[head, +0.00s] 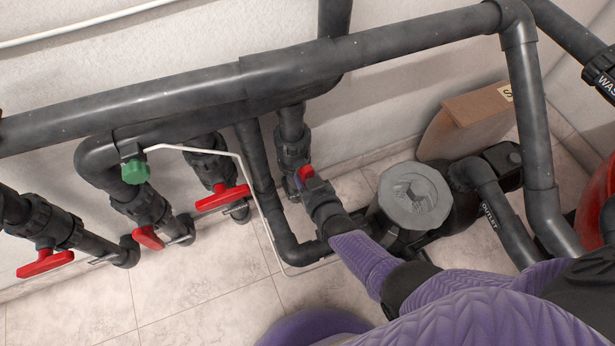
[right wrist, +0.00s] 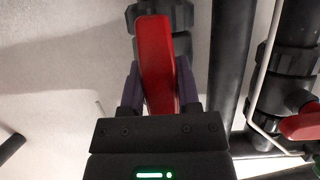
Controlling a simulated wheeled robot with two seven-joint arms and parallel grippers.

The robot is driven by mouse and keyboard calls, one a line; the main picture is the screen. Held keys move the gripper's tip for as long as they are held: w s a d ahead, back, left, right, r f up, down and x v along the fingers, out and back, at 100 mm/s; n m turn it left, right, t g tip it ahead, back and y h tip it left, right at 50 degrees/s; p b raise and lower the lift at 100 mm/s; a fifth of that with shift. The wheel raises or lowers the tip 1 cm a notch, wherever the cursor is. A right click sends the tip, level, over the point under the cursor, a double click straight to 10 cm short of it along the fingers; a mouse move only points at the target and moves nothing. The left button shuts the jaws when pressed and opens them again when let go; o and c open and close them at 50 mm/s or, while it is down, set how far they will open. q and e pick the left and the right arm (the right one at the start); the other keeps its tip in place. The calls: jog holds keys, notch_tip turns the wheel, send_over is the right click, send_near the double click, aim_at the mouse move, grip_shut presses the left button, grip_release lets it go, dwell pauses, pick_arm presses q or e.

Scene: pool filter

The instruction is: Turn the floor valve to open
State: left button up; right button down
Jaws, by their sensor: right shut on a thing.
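My right gripper (head: 315,187) reaches in from the right, at a valve on a dark grey vertical pipe. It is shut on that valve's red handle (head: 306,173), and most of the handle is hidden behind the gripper. In the right wrist view the red handle (right wrist: 155,60) stands upright between the two fingers of the gripper (right wrist: 157,85). The dark valve body (head: 293,152) shows just above the gripper in the head view. I cannot read a label for this valve. My left gripper is not in view.
Several other red-handled valves (head: 222,198) stand to the left on vertical pipes. A thin white tube (head: 236,160) runs down close to the gripped valve. A grey-lidded pump (head: 414,195) sits right of the gripper. Large horizontal pipes (head: 200,85) cross above. Tiled floor (head: 200,285) is open in front.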

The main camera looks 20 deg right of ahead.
jog(key=shift+c, duration=1.6)
grip_release()
pick_arm(q)
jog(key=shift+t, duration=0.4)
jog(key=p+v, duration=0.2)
jog(key=p, duration=0.1)
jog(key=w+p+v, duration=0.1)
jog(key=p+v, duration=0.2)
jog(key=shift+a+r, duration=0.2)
pick_arm(e)
jog(key=v, duration=1)
